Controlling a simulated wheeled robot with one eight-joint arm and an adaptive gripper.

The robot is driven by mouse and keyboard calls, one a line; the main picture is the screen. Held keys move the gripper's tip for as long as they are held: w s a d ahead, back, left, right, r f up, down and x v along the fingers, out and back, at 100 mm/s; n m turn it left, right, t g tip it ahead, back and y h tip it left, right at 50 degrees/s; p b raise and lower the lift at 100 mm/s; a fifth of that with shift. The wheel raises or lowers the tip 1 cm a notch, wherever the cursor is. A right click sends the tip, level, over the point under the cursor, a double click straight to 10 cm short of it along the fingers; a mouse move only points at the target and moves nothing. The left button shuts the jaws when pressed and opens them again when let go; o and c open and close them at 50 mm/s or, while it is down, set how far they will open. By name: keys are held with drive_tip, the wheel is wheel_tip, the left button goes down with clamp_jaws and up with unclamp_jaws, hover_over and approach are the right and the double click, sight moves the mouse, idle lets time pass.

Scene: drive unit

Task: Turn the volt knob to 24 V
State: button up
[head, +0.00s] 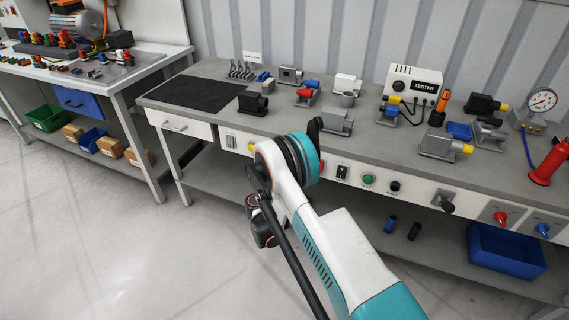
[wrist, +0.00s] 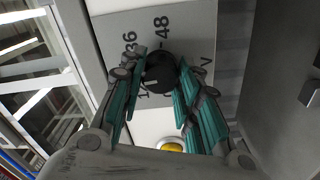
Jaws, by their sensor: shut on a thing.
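The black volt knob (wrist: 160,66) sits on a light grey dial plate (wrist: 205,30) in the wrist view. The printed marks 36, 48 and V are readable around it; another mark at the lower left is partly covered. A pale mark shows on the knob's lower left part, but I cannot tell exactly which number it points at. My gripper (wrist: 161,75) is shut on the knob, with one teal finger on each side. In the head view my white and teal arm hides the gripper and the volt knob.
A yellow button (wrist: 171,146) is close below the dial plate. The bench front also carries a green button (head: 368,180), another black knob (head: 447,206) and a red switch (head: 500,217). The tester (head: 412,84) and several parts stand on the benchtop.

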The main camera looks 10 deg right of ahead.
drive_tip(key=shift+s+f+m, duration=0.1)
drive_tip(key=shift+m, duration=0.4)
drive_tip(key=o, duration=1.1)
drive_tip(key=o, duration=0.4)
drive_tip(key=r, duration=0.7)
drive_tip(key=shift+w+a+r, duration=0.1)
drive_tip(key=shift+w+r, duration=0.05)
drive_tip(key=shift+w, duration=0.25)
drive_tip(key=r, duration=0.1)
drive_tip(key=s+r, duration=0.1)
drive_tip(key=shift+s+d+r, duration=0.1)
drive_tip(key=shift+d+r, duration=0.25)
drive_tip(key=shift+d, duration=0.05)
drive_tip(key=c, duration=0.4)
drive_tip(key=shift+a+r, duration=0.1)
drive_tip(key=shift+a, duration=0.05)
